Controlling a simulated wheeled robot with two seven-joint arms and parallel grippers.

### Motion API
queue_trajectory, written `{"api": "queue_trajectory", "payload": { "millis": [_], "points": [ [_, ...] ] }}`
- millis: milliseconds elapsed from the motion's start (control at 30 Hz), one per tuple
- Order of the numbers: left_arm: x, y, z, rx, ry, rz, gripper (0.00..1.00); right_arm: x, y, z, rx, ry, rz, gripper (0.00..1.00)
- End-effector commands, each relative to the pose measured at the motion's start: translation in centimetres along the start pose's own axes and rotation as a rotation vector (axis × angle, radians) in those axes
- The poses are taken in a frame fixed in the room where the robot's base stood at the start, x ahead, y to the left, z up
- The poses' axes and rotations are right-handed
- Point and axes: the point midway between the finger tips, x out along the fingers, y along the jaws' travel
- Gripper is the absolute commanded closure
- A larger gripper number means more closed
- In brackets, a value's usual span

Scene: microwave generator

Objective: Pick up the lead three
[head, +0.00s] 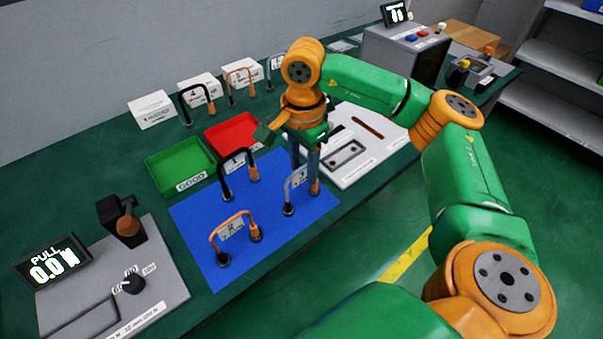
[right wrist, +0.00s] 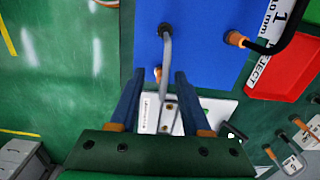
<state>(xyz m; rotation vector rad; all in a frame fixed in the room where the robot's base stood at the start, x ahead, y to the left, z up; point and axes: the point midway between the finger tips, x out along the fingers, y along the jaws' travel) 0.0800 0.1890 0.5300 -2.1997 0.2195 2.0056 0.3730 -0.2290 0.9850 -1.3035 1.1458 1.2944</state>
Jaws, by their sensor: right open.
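Lead three (head: 297,178), a grey arched lead with a black end, an orange end and a "3" tag, stands on the right part of the blue mat (head: 205,225). My right gripper (head: 306,172) is open and points down at its far side, close to the orange end. In the right wrist view the grey wire of lead three (right wrist: 166,55) reaches down to the gap between the open fingers of my right gripper (right wrist: 160,76). I cannot tell the height of the fingertips over the lead. My left gripper is out of view.
Black lead one (head: 237,160) and orange lead two (head: 233,226) stand on the same mat. A green tray (head: 160,170) and a red tray (head: 222,132) lie behind it. A white fixture board (head: 365,170) is to the right, a pull tester (head: 160,270) to the left.

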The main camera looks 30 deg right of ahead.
Motion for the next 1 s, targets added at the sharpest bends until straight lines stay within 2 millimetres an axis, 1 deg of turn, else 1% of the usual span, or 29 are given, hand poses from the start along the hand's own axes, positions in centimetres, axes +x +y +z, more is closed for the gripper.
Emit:
{"api": "queue_trajectory", "payload": {
  "millis": [100,267,367,400,433,467,867,967,1000],
  "points": [
    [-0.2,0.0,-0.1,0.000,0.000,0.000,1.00,0.9,0.0,0.0,-0.001,-0.001,0.000,0.53],
    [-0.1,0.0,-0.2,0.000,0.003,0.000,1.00,1.0,0.0,0.1,-0.001,-0.002,-0.001,0.53],
    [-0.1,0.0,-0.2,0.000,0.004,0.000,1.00,0.9,0.0,0.1,-0.001,-0.002,-0.001,0.77],
    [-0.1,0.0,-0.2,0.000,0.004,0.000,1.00,0.9,0.0,0.1,-0.001,-0.002,-0.001,0.88],
    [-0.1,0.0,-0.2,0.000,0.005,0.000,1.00,0.9,0.0,0.1,-0.001,-0.002,-0.001,0.96],
    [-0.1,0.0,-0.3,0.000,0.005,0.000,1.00,0.9,0.0,0.1,-0.001,-0.002,-0.001,1.00],
    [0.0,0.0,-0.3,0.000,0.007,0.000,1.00,0.8,0.0,0.1,0.000,-0.002,-0.002,1.00],
    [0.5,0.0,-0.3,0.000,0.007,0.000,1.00,0.1,-0.1,0.1,0.000,-0.002,-0.004,1.00],
    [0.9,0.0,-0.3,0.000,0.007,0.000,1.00,-0.4,-0.1,0.1,0.000,-0.002,-0.006,1.00]
  ]
}}
